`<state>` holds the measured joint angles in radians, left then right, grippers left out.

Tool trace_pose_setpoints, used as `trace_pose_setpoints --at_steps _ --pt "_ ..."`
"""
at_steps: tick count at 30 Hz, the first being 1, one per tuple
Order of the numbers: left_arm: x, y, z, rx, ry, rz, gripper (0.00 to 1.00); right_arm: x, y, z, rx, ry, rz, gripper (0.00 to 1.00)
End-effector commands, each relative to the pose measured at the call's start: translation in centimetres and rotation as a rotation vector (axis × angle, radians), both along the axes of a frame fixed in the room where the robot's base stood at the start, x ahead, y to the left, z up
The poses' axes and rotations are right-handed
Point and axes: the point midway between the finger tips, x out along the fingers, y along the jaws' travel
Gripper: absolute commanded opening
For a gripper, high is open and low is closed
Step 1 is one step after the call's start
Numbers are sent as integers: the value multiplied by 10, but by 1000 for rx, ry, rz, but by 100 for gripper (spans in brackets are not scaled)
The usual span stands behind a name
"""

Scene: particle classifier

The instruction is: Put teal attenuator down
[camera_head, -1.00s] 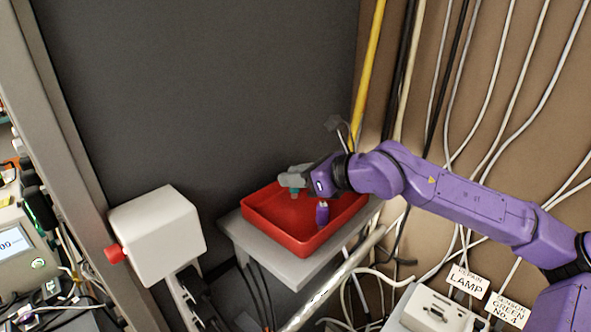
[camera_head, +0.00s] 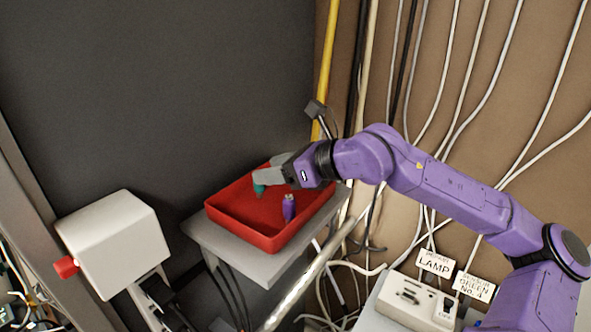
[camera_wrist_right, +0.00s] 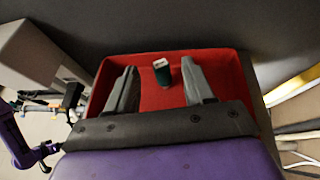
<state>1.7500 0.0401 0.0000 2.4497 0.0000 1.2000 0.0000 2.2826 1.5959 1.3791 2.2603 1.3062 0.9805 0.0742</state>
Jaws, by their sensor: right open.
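The teal attenuator (camera_head: 259,190) is in the red tray (camera_head: 273,243), at its far left part, directly below my right gripper's tips. In the right wrist view the teal attenuator (camera_wrist_right: 162,74) shows a pale end and lies between the two fingers, with a gap on each side. My right gripper (camera_head: 266,177) reaches in over the tray from the right. Its fingers (camera_wrist_right: 160,78) are spread open. A purple attenuator (camera_head: 289,207) stands in the tray nearer the front; I cannot make it out in the wrist view.
The tray sits on a small grey table (camera_head: 208,240). A white box with a red knob (camera_head: 115,243) stands to the left. A yellow pipe (camera_head: 326,65) and many cables run up the wall behind. A labelled switch box (camera_head: 415,303) is at lower right.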

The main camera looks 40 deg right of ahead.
Motion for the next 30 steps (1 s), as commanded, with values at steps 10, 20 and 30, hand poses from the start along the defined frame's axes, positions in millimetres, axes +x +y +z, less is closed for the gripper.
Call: trace_pose_setpoints --at_steps 10,20,30 --pt "0 0 -27 0 0 0 37 -59 -30 26 2 -4 0 53" --pt "0 0 -27 0 0 0 37 -64 -32 29 2 1 1 53" --pt "0 0 -27 0 0 0 37 -64 -32 29 2 1 1 53"
